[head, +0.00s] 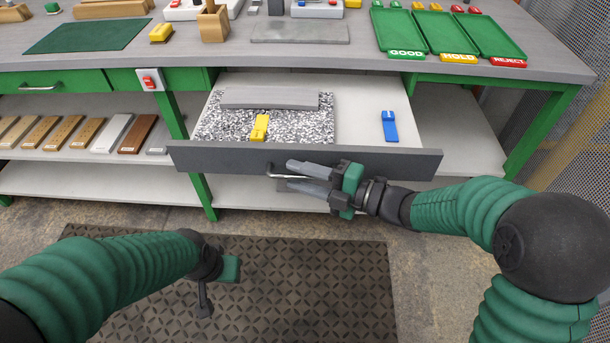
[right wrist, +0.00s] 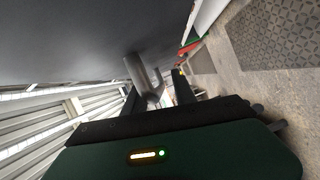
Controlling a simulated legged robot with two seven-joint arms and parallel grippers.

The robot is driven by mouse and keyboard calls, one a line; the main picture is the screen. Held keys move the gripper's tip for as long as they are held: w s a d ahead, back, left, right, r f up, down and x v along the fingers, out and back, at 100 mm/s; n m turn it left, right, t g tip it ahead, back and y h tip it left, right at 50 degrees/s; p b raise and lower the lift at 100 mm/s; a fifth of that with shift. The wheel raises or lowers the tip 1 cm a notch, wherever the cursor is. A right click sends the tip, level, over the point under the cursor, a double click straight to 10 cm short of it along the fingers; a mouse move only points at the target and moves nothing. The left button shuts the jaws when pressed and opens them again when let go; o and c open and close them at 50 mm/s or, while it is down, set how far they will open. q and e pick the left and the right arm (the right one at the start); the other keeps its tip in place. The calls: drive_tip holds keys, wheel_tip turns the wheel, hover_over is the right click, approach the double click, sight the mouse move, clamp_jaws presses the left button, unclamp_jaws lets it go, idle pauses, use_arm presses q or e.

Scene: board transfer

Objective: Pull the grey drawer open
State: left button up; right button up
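The grey drawer (head: 390,162) stands pulled out under the workbench, its inside showing in the head view. Its dark front also fills the upper left of the right wrist view (right wrist: 70,35). A metal bar handle (head: 277,174) is on the drawer front. My right gripper (head: 290,175) is at the handle, one finger above the bar and one below. In the right wrist view the handle (right wrist: 138,76) lies between the spread fingers, with a gap visible beside it. My left gripper (head: 205,298) hangs low over the floor mat, away from the drawer; its finger opening is unclear.
The drawer holds a speckled liner (head: 220,126), a grey bar (head: 265,99), a yellow tag (head: 259,128) and a blue tag (head: 390,126). Green trays (head: 442,36) stand on the bench. A lower shelf (head: 90,178) and bench leg (head: 202,190) are left. A dark mat (head: 320,280) covers the floor.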

drive_tip(key=shift+a, duration=0.1)
drive_tip(key=shift+s+d, duration=0.15)
drive_tip(key=shift+d, duration=0.2)
drive_tip(key=p+v, duration=0.3)
drive_tip(key=v, duration=1.3)
drive_tip(key=shift+d, duration=0.25)
drive_tip(key=shift+f, duration=0.1)
